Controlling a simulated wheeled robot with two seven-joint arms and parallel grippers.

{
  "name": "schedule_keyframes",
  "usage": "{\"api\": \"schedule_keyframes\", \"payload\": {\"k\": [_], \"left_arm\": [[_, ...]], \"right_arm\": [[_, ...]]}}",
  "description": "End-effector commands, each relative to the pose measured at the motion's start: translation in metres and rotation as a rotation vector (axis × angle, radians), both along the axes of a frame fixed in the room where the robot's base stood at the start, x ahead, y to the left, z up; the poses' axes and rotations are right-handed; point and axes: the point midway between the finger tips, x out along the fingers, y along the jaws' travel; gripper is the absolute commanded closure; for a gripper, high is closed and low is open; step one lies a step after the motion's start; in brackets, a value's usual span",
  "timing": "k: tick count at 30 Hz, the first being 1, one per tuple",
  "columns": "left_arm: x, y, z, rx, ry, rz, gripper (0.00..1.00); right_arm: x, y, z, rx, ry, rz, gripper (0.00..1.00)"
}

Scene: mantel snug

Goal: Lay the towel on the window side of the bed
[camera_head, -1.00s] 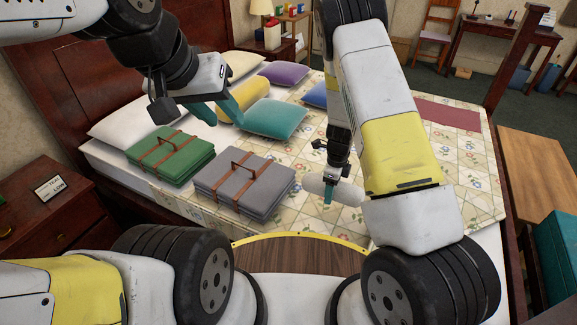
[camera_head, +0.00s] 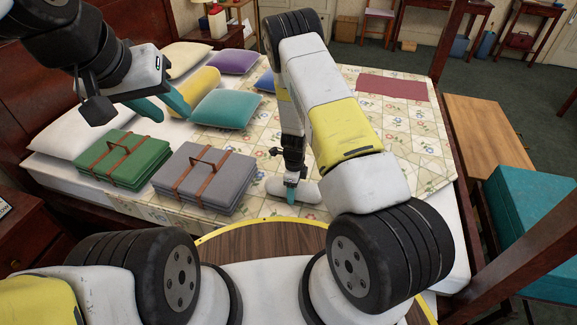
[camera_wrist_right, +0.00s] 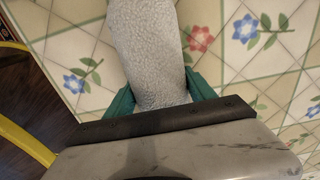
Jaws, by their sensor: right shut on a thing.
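The towel (camera_head: 308,190) is a pale grey-white roll at the bed's near edge, over the floral quilt. My right gripper (camera_head: 291,194) points down at its left part and is shut on it. In the right wrist view the towel (camera_wrist_right: 150,50) runs between the two teal fingers. I cannot tell whether it touches the quilt (camera_head: 400,140) or is just above it. My left gripper (camera_head: 163,106) is open and empty above the pillow end of the bed. No window shows, so I cannot tell which side is the window side.
A green folded bundle (camera_head: 128,158) and a grey one (camera_head: 205,178), both strapped, lie on the near side. Several pillows lie near the headboard. A dark red cloth (camera_head: 392,88) lies at the far right. A wooden bench (camera_head: 485,130) and teal box (camera_head: 540,205) stand right of the bed.

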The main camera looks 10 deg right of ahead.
Motion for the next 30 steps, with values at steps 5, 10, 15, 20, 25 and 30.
{"api": "schedule_keyframes", "payload": {"k": [5, 10, 15, 20, 25, 30], "left_arm": [[0.000, 0.000, 0.000, 0.000, 0.000, 0.000, 0.64], [0.000, 0.000, 0.000, 0.000, 0.000, 0.000, 0.64], [0.000, 0.000, 0.000, 0.000, 0.000, 0.000, 0.64], [0.000, 0.000, 0.000, 0.000, 0.000, 0.000, 0.64], [0.000, 0.000, 0.000, 0.000, 0.000, 0.000, 0.64], [0.000, 0.000, 0.000, 0.000, 0.000, 0.000, 0.64]], "right_arm": [[0.000, 0.000, -0.002, 0.000, 0.000, 0.000, 0.15], [0.000, 0.000, -0.001, 0.000, 0.000, 0.000, 0.15], [0.000, 0.000, 0.001, 0.000, 0.000, 0.000, 0.15], [0.001, 0.001, 0.019, 0.000, -0.002, 0.002, 0.15], [0.001, 0.001, 0.056, -0.001, -0.004, 0.002, 0.15], [0.001, 0.001, 0.091, 0.000, -0.003, 0.002, 0.15]]}}
